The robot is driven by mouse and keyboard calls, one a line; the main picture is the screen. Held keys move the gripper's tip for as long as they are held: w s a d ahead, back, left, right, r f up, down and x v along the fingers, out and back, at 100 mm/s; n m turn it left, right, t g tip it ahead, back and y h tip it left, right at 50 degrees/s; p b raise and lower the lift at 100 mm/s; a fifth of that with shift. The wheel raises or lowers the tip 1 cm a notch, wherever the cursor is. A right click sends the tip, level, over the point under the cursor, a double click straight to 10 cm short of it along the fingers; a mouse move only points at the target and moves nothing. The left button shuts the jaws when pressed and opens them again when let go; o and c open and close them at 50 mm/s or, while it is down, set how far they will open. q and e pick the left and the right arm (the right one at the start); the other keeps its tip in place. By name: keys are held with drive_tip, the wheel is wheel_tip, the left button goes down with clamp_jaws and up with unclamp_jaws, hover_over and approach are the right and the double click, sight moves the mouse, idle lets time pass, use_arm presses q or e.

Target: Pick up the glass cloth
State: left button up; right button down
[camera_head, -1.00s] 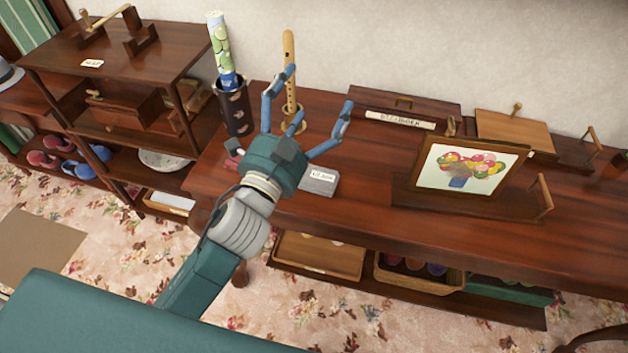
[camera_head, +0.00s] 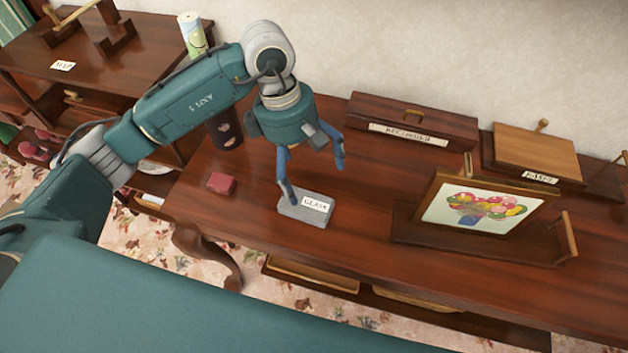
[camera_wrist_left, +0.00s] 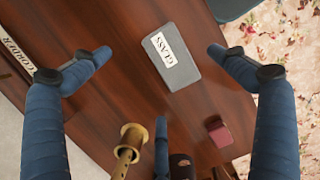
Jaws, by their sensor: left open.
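The glass cloth (camera_head: 294,211) is a folded grey cloth with a white label reading GLASS. It lies flat on the dark wooden table (camera_head: 350,267). My left gripper (camera_head: 315,178) points down just above and behind it in the head view, one finger overlapping the cloth's left end there. In the left wrist view the cloth (camera_wrist_left: 186,75) lies below, between the spread fingers of the open gripper (camera_wrist_left: 160,75), which holds nothing. Whether a finger touches the cloth I cannot tell. My right gripper is not in view.
A small red block (camera_head: 221,183) lies left of the cloth. A dark holder (camera_head: 226,134) and a wooden flute (camera_wrist_left: 130,148) stand close by. A framed flower picture (camera_head: 474,207) and a labelled recorder box (camera_head: 412,125) are to the right. The table's front is clear.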

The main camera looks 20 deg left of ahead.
sight(307, 198)
use_arm(q)
drive_tip(key=shift+w+a+f+y, duration=0.2)
drive_tip(key=shift+a+f+y, duration=0.25)
drive_tip(key=shift+a, duration=0.3)
drive_tip(key=f, duration=0.2)
drive_tip(key=s+f+p, duration=0.1)
drive_tip(key=f, duration=0.1)
drive_tip(key=shift+d, duration=0.4)
drive_tip(key=shift+w+f+p, duration=0.15)
drive_tip(key=shift+f+p, duration=0.1)
drive_tip(key=shift+p, duration=0.05)
drive_tip(key=f, duration=0.1)
drive_tip(key=f+p, duration=0.1)
drive_tip(key=f, duration=0.1)
drive_tip(key=shift+d+f, duration=0.25)
drive_tip(key=shift+d, duration=0.05)
drive_tip(key=shift+f, duration=0.55)
drive_tip(key=shift+w, duration=0.1)
drive_tip(key=c, duration=1.2)
drive_tip(key=shift+c, duration=0.3)
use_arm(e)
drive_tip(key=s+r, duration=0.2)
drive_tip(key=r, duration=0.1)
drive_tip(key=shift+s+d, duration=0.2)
